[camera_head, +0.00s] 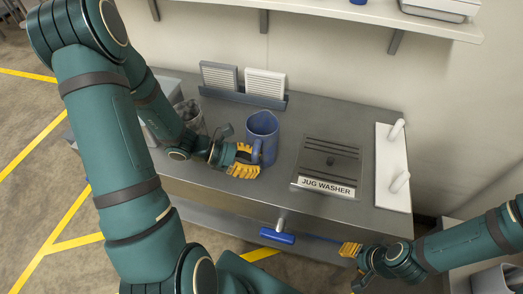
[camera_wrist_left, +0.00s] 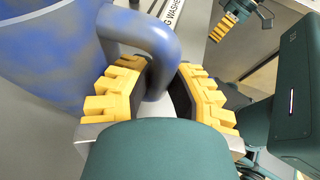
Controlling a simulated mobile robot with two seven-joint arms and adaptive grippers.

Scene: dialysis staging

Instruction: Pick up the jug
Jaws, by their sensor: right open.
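The blue jug (camera_head: 262,124) stands upright on the grey metal counter, its handle facing the near side. My left gripper (camera_head: 246,164) is at the handle. In the left wrist view the jug (camera_wrist_left: 45,50) fills the upper left, and its handle (camera_wrist_left: 158,45) passes down between the two yellow-ribbed fingers of the left gripper (camera_wrist_left: 160,98). A narrow gap seems to show beside the handle, so I cannot tell whether the fingers grip it. My right gripper (camera_head: 352,251) is open and empty at the counter's front right, near a blue-handled lever.
The jug washer (camera_head: 328,165) is a flat panel right of the jug. A white board with pegs (camera_head: 393,170) lies farther right. A clear container (camera_head: 190,115) stands left of the jug. Two white filter-like panels (camera_head: 265,83) stand behind. A blue handle (camera_head: 277,236) juts from the front.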

